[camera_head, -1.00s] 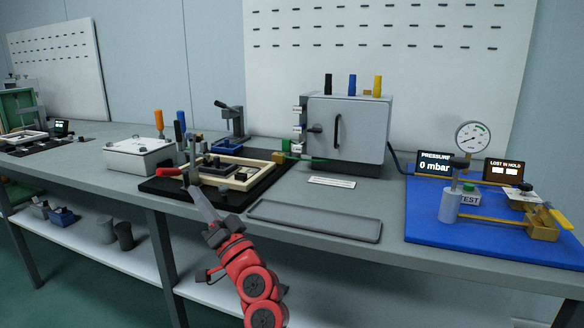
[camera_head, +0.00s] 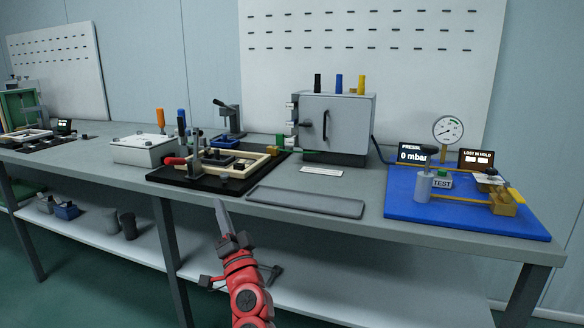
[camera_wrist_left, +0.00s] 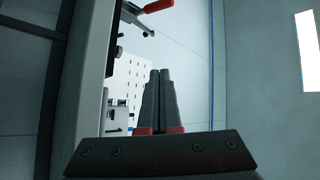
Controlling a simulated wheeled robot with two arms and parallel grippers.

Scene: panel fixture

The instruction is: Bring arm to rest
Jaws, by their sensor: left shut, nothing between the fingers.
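My left arm is red with a grey gripper (camera_head: 219,206). In the head view it rises from the bottom centre, with its fingertips in front of the bench's front edge. The fingers are shut together with nothing between them. In the left wrist view the gripper (camera_wrist_left: 160,74) also shows its two dark fingers side by side, touching along their length, apart from any object. My right gripper is in neither view.
The grey bench (camera_head: 330,198) carries a black fixture board (camera_head: 190,182), a white box (camera_head: 143,151), a grey tray (camera_head: 306,202), a grey cabinet (camera_head: 350,120) and a blue test board (camera_head: 455,217). A lower shelf (camera_head: 95,229) holds dark cylinders (camera_head: 128,226).

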